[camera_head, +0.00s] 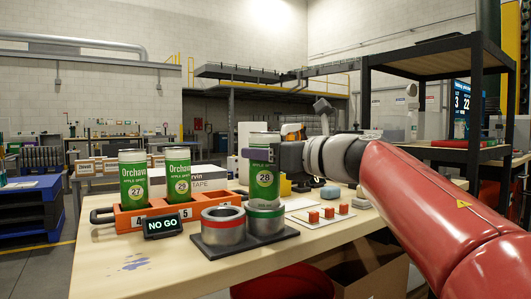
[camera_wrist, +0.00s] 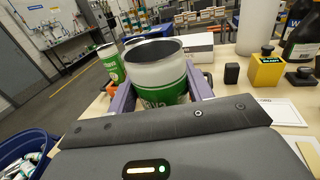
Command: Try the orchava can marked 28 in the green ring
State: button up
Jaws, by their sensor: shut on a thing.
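My gripper (camera_head: 262,154) is shut on the green and white Orchava can marked 28 (camera_head: 264,180), around its upper part. The can is upright, with its bottom at the mouth of the green ring (camera_head: 266,221); I cannot tell whether it is inside. In the wrist view the can (camera_wrist: 160,78) sits between the purple fingers, its open top facing up. The red-banded ring (camera_head: 223,228) stands left of the green one on the same dark base.
Orchava cans marked 27 (camera_head: 133,182) and 29 (camera_head: 179,180) stand in an orange rack (camera_head: 128,218) with numbered slots. A TAPE box (camera_head: 208,183) stands behind.

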aim_at(277, 137)
jog(key=shift+r+p, duration=1.4)
jog(key=shift+r, duration=0.1)
